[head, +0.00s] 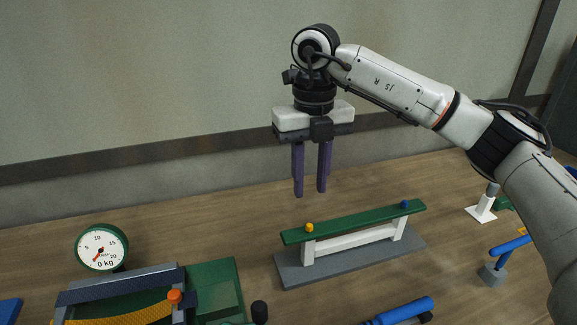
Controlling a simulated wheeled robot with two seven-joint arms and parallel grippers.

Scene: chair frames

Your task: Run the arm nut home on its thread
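A green arm bar (355,222) lies on a white frame (350,241) that stands on a grey base plate (345,262). A small yellow nut-like piece (309,227) sits upright on top of the bar near its left end. A small blue piece (404,204) sits near its right end. I cannot tell which of them is the arm nut, and their threads are too small to see. My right gripper (311,192) hangs above and behind the bar, fingers pointing down, apart and empty. My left gripper is not in view.
A dial gauge reading 0 kg (102,248) stands at the left, behind a green and grey fixture (215,285) with an orange knob (175,296). A blue-handled tool (405,310) lies in front. A blue-topped stand (495,273) and white post (483,208) are at the right.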

